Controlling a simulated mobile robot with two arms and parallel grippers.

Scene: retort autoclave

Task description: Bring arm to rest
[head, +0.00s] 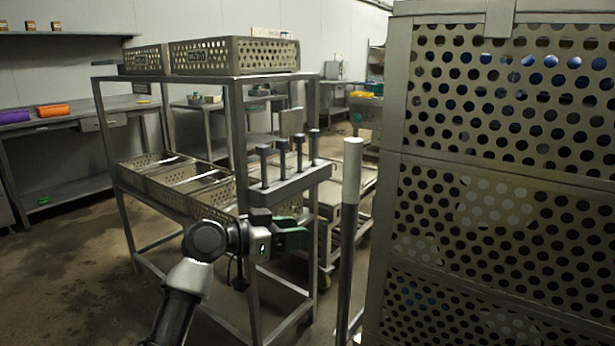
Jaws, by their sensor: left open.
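My left arm comes in from the bottom left in the head view. My left gripper (300,231) is at its end, in front of the near legs of a metal rack. Its jaws point to the right, are open, and show nothing between them. My right gripper is not in view.
The metal rack (234,130) holds perforated trays (236,55) on top and more below. Dark upright pegs (282,160) stand on its right side. A tall perforated metal cage (500,190) fills the right. A pale post (350,220) stands between them. Floor at left is clear.

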